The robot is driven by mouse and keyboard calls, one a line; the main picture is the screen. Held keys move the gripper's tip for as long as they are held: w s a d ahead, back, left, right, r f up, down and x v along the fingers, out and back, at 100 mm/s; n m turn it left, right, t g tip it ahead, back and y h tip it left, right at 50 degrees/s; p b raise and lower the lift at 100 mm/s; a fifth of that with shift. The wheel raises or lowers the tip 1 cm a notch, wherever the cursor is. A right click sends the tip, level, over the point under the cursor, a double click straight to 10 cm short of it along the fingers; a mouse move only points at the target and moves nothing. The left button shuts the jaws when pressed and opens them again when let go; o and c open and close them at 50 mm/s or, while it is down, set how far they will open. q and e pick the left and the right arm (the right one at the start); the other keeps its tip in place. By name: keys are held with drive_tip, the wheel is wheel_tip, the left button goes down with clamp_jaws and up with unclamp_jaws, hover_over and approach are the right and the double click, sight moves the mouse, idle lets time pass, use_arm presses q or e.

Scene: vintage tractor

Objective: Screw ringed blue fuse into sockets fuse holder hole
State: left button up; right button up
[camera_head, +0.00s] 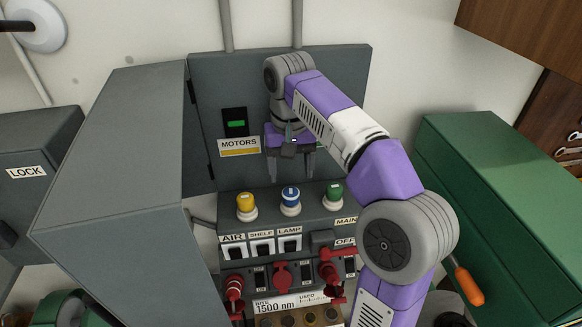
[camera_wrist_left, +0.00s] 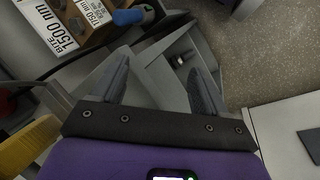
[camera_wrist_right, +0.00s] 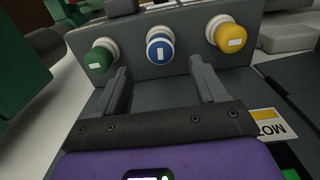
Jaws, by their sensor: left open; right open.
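A blue knob-like fuse (camera_head: 290,194) with a white label and a white ring stands in the middle of a row on the grey panel. It also shows in the right wrist view (camera_wrist_right: 160,48). My right gripper (camera_head: 290,170) is open and empty, above and behind the blue fuse; in its wrist view the fuse lies just beyond and between the fingertips, apart from them. My left gripper (camera_wrist_left: 159,66) is open over a grey tray (camera_wrist_left: 158,85) holding a small dark and light cylinder (camera_wrist_left: 180,61), which I cannot identify. I see no readable sockets label or empty fuse hole.
A yellow knob (camera_head: 246,201) and a green knob (camera_head: 333,191) flank the blue one. Switches (camera_head: 262,247) and red plugs (camera_head: 281,274) sit below. A grey box (camera_head: 120,170) stands left, a green cabinet (camera_head: 505,185) right. A blue handle (camera_wrist_left: 127,17) lies near my left gripper.

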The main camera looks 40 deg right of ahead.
sight(290, 192)
drive_tip(key=shift+f+n, duration=0.2)
drive_tip(key=shift+n, duration=0.3)
drive_tip(key=shift+f, duration=3.65)
drive_tip(key=c, duration=1.1)
drive_tip(key=m, duration=0.6)
drive_tip(key=shift+c, duration=0.2)
drive_tip(key=m, duration=0.4)
drive_tip(key=shift+m, duration=0.4)
drive_tip(key=o, duration=1.1)
wheel_tip(290, 192, up, 12)
